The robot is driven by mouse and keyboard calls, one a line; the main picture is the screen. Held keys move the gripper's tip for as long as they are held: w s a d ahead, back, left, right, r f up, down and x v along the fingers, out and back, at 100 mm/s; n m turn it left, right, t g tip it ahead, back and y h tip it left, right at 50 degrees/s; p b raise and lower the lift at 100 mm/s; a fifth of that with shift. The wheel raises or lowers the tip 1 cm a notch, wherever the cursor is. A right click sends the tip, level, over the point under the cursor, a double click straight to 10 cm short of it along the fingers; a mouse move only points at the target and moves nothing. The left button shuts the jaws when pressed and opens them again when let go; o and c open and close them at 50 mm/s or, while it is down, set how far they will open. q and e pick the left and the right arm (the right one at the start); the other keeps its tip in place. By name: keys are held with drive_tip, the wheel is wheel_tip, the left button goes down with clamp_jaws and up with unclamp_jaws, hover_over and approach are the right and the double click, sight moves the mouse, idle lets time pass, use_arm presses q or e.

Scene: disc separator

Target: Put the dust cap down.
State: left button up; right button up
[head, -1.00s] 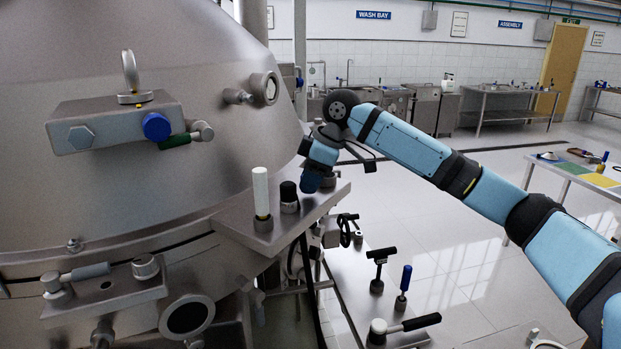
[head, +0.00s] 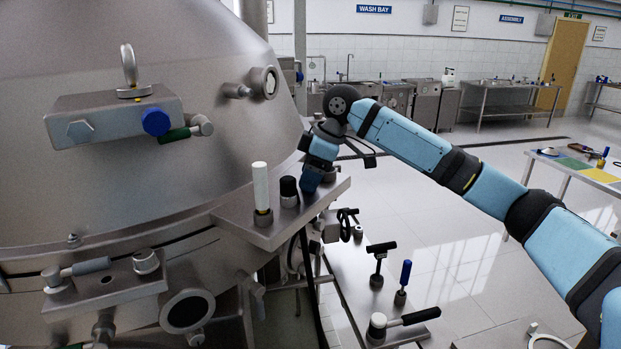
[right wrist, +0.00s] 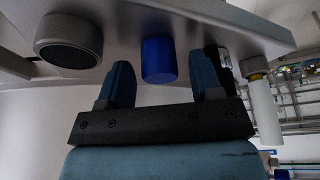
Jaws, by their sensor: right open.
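The blue dust cap (right wrist: 159,60) stands on the steel shelf (right wrist: 200,18), which shows along the top of the right wrist view. My right gripper (right wrist: 157,80) is open, with one finger on each side of the cap and a visible gap on both sides. In the head view my right gripper (head: 312,182) is low over the right end of the shelf (head: 240,229). The cap cannot be told apart from the blue fingers there. My left gripper is not in view.
A black knob (head: 289,190) and a white rod (head: 261,187) stand left of my right gripper. A grey round fitting (head: 331,174) is close on its right, seen with a dark face in the right wrist view (right wrist: 68,40). The large steel vessel (head: 120,205) fills the left.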

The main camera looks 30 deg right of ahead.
drive_tip(key=b+v, duration=0.2)
drive_tip(key=v, duration=1)
drive_tip(key=shift+r+b, duration=0.2)
drive_tip(key=shift+b, duration=0.2)
drive_tip(key=shift+a, duration=0.1)
